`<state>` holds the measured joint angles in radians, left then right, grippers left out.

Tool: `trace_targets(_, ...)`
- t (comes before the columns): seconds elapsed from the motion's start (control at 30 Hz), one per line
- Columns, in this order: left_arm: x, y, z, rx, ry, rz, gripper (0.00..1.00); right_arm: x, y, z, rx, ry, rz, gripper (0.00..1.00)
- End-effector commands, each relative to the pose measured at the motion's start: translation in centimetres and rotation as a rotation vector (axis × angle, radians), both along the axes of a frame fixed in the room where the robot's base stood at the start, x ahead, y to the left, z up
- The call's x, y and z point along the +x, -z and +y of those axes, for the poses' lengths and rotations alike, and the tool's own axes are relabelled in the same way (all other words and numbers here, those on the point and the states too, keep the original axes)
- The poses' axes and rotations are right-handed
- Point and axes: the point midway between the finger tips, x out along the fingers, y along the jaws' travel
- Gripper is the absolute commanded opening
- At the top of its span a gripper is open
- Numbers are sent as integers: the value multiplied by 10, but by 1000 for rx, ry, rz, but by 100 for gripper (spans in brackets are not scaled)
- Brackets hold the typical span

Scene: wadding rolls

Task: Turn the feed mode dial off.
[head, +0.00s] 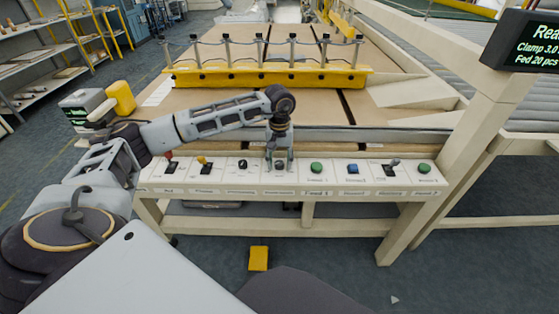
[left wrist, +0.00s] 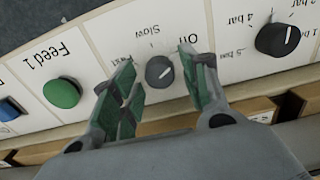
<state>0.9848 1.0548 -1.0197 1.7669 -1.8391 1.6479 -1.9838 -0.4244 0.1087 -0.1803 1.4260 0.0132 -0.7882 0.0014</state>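The feed mode dial (left wrist: 159,71) is a small dark grey round knob on the white control panel (head: 330,175). In the left wrist view the words Slow and Fast show by it, and another label beside the right finger is partly hidden. A pale mark shows on the knob, but its exact setting is hard to read. My left gripper (head: 280,166) points down over the panel. In the left wrist view its green-padded fingers (left wrist: 156,60) are apart on either side of the dial, with gaps, not gripping it. My right gripper is not in view.
A black pressure dial (left wrist: 277,39) sits to one side of the feed dial, and a green Feed 1 button (left wrist: 62,93) to the other. Red (head: 169,156) and yellow (head: 203,160) levers stand at the panel's left. A yellow clamp bar (head: 265,78) lies behind.

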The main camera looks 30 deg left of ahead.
Motion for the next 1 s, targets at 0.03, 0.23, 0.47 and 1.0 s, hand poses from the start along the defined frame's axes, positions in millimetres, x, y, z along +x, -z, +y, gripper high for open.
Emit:
trace_targets(0.03,0,0,0,-1,0,1,51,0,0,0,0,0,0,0)
trace_targets(0.23,-1,1,0,0,0,2,51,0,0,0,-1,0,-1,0)
trace_targets(0.47,0,-3,0,-1,0,2,51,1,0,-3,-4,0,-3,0)
trace_targets(1.0,0,-68,0,-1,0,-1,51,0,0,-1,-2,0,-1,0)
